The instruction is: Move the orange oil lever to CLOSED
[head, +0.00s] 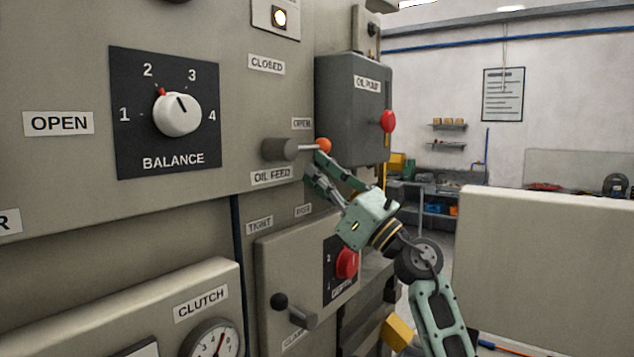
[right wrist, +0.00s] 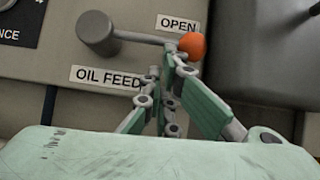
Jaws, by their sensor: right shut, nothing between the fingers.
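The oil feed lever is a grey hub (head: 280,149) with a thin rod ending in an orange ball (head: 324,145). The rod points right, at the OPEN label (head: 302,123). The CLOSED label (head: 266,64) sits above the hub. In the right wrist view the orange ball (right wrist: 193,45) is beside the fingertips, at the rod's end. My right gripper (head: 314,166) is shut with nothing between its fingers, just below the ball. One fingertip overlaps the rod's end in the right wrist view; I cannot tell if they touch. My left gripper is not in view.
Below are a lower panel with a red knob (head: 347,263) and a black-balled lever (head: 280,301). The space above the rod, left of the box, looks clear.

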